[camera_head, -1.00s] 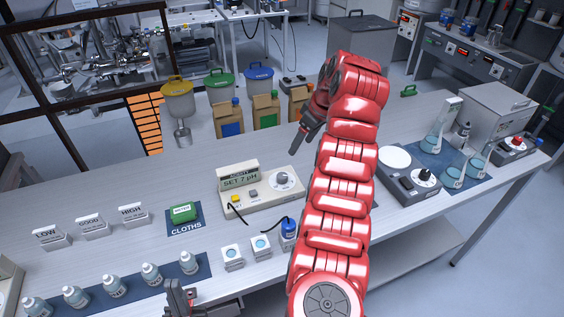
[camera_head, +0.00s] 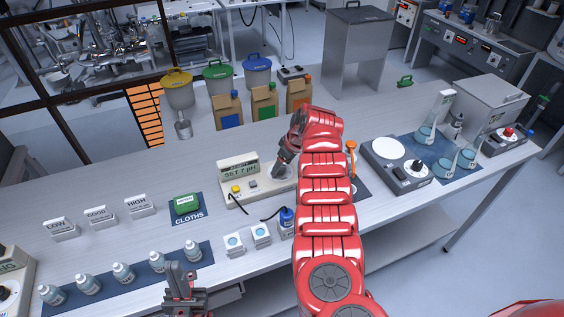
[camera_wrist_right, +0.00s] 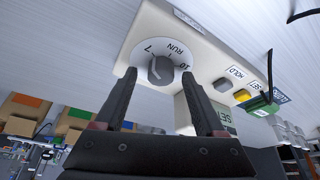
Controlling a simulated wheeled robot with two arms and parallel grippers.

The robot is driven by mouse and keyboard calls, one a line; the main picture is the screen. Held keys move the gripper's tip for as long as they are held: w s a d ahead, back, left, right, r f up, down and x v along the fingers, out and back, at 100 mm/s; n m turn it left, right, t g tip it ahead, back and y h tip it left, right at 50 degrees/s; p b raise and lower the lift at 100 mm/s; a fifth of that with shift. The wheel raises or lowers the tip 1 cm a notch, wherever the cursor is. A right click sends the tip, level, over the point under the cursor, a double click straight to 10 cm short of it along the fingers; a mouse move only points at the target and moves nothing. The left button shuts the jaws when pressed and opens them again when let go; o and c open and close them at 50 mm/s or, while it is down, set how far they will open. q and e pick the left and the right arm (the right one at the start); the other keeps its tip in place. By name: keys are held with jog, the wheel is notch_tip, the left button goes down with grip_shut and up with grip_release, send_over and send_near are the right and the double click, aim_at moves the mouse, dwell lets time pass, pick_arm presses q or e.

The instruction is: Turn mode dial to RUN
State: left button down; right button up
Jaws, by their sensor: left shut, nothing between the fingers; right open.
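The cream meter box (camera_head: 242,196) stands on the bench, its display (camera_head: 239,170) reading "SET 7 pH". In the right wrist view, its grey dial knob (camera_wrist_right: 161,70) sits on a white disc marked 7, RUN and 10. I cannot tell for certain which mark the knob points to. My right gripper (camera_head: 279,172) is at the dial and hides most of it in the head view. In the wrist view that gripper (camera_wrist_right: 159,75) is open, with one fingertip on each side of the knob; contact is unclear. My left gripper (camera_head: 184,270) is shut and empty at the front edge.
Yellow (camera_wrist_right: 242,95) and grey (camera_wrist_right: 222,84) buttons sit beside the dial. A blue-capped bottle (camera_head: 286,218) and two small white boxes (camera_head: 247,238) stand in front of the meter. Bags (camera_head: 264,103) stand behind it, and a stirrer plate (camera_head: 397,167) is to the right.

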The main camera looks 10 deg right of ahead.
jog(key=shift+a+f, duration=0.1)
jog(key=shift+f, duration=0.2)
grip_shut()
